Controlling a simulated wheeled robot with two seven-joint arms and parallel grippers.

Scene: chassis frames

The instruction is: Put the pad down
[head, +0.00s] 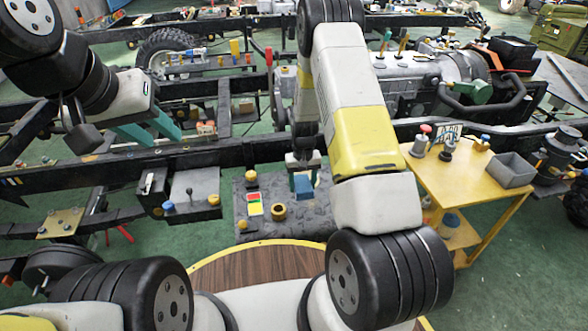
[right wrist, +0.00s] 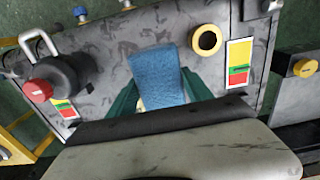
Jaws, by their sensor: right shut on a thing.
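The pad is a blue, rough-textured block; it shows in the head view (head: 303,186) and in the right wrist view (right wrist: 156,72). My right gripper (head: 303,172) is shut on it, with a green finger on each side in the right wrist view (right wrist: 158,88). The pad is over a dark mottled grey panel (right wrist: 105,85); I cannot tell whether it touches it. My left gripper (head: 164,141) is open and empty, its green fingers apart, above the chassis rails at the left.
The panel carries a yellow ring (right wrist: 207,40), coloured labels (right wrist: 239,62) and a black part with a red knob (right wrist: 58,82). A yellow cart (head: 440,180) with a grey bin (head: 511,170) stands at the right. A black chassis rail (head: 100,170) runs behind the panel.

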